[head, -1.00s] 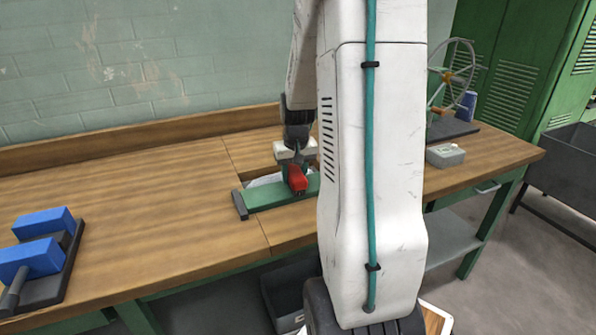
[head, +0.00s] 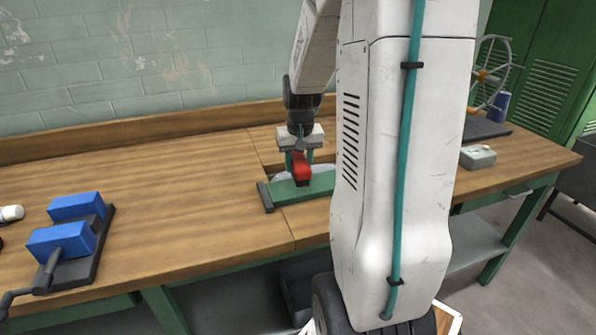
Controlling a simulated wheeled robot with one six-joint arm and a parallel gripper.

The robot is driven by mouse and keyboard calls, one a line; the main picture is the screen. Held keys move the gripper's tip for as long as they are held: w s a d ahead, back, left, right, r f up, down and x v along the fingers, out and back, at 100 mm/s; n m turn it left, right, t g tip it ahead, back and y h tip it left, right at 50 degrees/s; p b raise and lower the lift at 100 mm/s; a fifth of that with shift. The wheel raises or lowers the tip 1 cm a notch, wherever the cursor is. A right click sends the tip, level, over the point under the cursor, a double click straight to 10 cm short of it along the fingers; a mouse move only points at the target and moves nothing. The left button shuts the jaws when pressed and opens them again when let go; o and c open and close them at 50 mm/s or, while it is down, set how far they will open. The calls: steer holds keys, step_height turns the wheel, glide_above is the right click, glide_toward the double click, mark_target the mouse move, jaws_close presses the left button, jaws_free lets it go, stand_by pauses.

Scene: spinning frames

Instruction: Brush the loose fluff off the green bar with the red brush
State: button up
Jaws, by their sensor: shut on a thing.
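The green bar (head: 285,193) lies on the wooden bench near the middle of the view, with a dark end piece at its left. My arm column hides its right end. My gripper (head: 300,160) points down over the bar and is shut on the red brush (head: 301,170). The brush is at the bar's top; whether it touches is too small to tell. A pale grey-white patch shows just behind the bar, around a dark opening in the bench; I cannot tell whether it is fluff.
A dark stand with two blue blocks (head: 62,244) and a crank sits at the left of the bench (head: 160,190). A spoked wheel (head: 490,75), a blue spool (head: 499,106) and a grey box (head: 477,157) stand at the right. The bench between is clear.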

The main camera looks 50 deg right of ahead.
steer(key=shift+r, duration=2.5)
